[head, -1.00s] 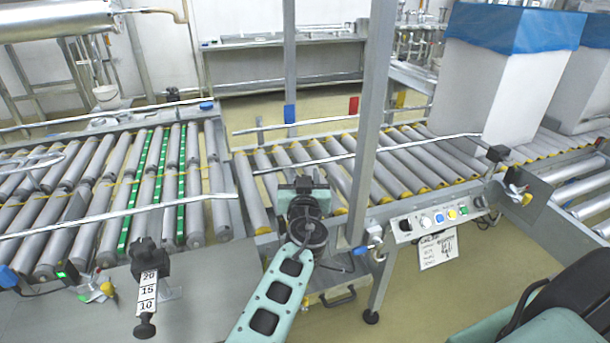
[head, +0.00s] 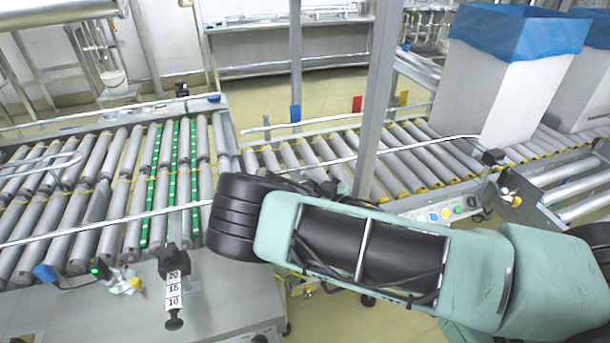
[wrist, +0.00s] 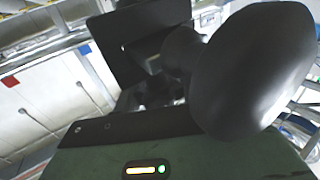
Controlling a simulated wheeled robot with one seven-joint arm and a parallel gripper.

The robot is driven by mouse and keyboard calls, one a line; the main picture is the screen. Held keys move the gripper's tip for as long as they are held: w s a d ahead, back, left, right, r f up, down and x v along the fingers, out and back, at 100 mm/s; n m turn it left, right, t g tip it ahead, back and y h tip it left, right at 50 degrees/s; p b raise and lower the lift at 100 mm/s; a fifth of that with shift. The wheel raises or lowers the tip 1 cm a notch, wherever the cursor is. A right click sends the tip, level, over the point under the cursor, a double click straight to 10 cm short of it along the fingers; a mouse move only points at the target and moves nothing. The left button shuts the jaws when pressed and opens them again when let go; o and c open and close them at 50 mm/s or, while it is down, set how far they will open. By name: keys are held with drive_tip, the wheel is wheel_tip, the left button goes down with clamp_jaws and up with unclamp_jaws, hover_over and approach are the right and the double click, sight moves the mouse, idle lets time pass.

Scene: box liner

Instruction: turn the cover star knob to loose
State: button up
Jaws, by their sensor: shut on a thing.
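In the wrist view a large, smooth dark knob (wrist: 262,68), which I take to be the cover star knob, fills the right side close to the camera. It narrows to a neck toward a dark flat plate (wrist: 135,45). My gripper (wrist: 160,95) is at the neck side of it, shut on the knob; the exact finger contact is dark and hard to make out. Its green body with a lit indicator shows along the bottom. In the head view my arm covers the gripper and the knob.
Roller conveyors (head: 125,185) lie left and, with yellow-ended rollers (head: 400,165), behind the arm. A metal post (head: 378,95) rises close behind the arm. A black clamp with a number scale (head: 173,285) stands front left. A white box with blue liner (head: 505,85) stands right.

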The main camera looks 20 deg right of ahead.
sight(303, 183)
drive_tip(key=shift+a+r+n+g+y+p, duration=0.1)
drive_tip(key=shift+n+g+y+p, duration=0.7)
drive_tip(key=shift+n+y, duration=0.4)
drive_tip(key=shift+g+y, duration=0.3)
drive_tip(key=o, duration=1)
drive_tip(key=shift+c, duration=0.2)
wheel_tip(303, 183, up, 10)
drive_tip(key=shift+f+p, duration=0.1)
drive_tip(key=shift+p, duration=0.2)
